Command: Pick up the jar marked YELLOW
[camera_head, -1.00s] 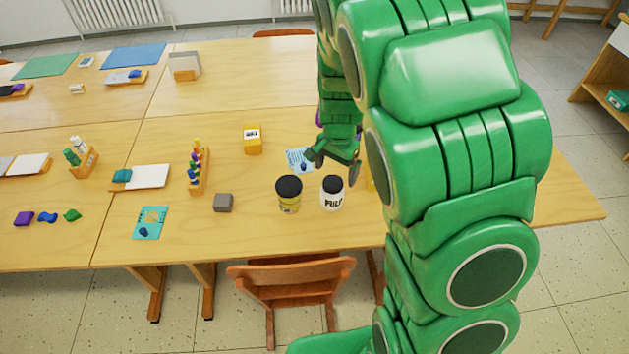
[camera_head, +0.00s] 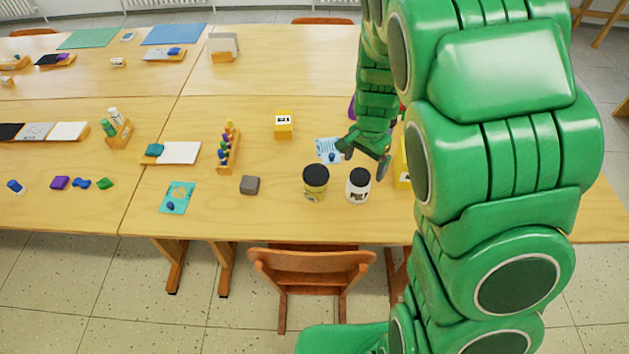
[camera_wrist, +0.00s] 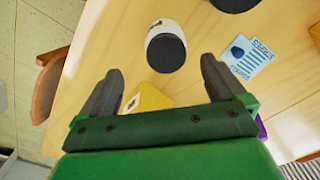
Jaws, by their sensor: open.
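A jar with a black lid and a yellowish body (camera_head: 316,190) stands upright on the table; I cannot read its label. Just right of it stands a white jar with a black lid (camera_head: 358,191), with dark lettering that looks like PULP. My gripper (camera_head: 365,157) is open and empty, behind and a little right of the white jar. In the wrist view my open gripper (camera_wrist: 160,68) has the white jar (camera_wrist: 160,32) beyond its fingertips. A dark lid (camera_wrist: 235,3), apparently the yellowish jar's, is cut off at the top edge.
A yellow box (camera_head: 403,168) is partly hidden behind my arm; a yellow block shows between my fingers in the wrist view (camera_wrist: 148,98). A printed card (camera_head: 328,149), grey block (camera_head: 249,185) and yellow carton (camera_head: 284,127) are nearby. A chair (camera_head: 312,272) stands in front.

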